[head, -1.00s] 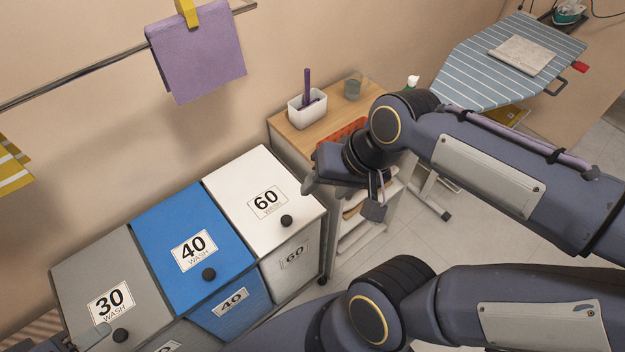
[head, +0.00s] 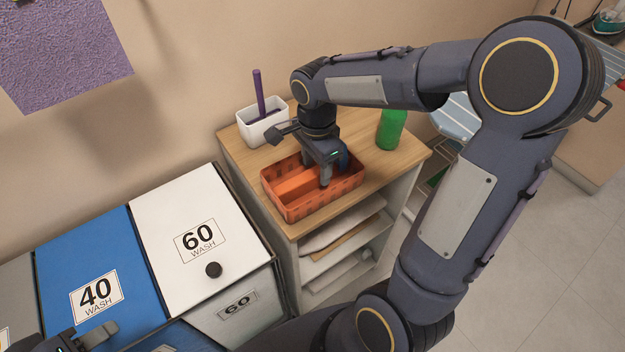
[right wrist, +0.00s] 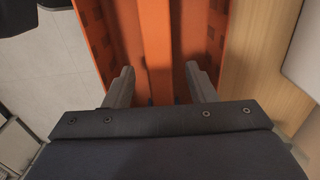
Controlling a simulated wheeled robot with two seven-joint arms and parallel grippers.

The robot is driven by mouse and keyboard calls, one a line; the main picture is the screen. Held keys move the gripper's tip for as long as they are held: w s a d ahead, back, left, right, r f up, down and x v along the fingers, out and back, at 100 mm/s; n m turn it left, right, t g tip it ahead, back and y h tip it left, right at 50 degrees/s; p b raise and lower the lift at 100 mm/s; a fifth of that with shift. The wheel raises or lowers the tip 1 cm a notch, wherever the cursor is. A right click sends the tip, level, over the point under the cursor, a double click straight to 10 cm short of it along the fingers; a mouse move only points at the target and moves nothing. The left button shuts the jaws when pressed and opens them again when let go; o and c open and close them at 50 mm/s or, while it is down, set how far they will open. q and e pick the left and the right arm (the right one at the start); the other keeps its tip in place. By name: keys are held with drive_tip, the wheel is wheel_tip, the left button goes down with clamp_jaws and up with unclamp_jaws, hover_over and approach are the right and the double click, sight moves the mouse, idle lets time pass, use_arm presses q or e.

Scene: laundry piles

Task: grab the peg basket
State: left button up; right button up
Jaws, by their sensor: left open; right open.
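The orange peg basket (head: 290,211) sits on the wooden top of a shelf unit, with a raised bar along its middle. My right gripper (head: 334,172) points down into the right part of the basket. In the right wrist view the open fingers of my right gripper (right wrist: 160,85) lie on either side of the orange bar (right wrist: 155,45), with gaps between them and it. The basket's inside is partly hidden by the gripper. My left gripper (head: 98,337) shows only partly at the bottom left, open, over the bins and far from the basket.
A white container with a purple stick (head: 262,128) stands behind the basket, and a green bottle (head: 392,129) to its right. A white lidded bin marked 60 (head: 185,205) and a blue bin marked 40 (head: 90,262) stand left. A purple cloth (head: 65,50) hangs above.

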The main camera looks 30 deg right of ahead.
wheel_tip(320, 180, down, 2)
drive_tip(key=shift+f, duration=0.2)
drive_tip(key=c, duration=1.1)
drive_tip(key=shift+r, duration=0.1)
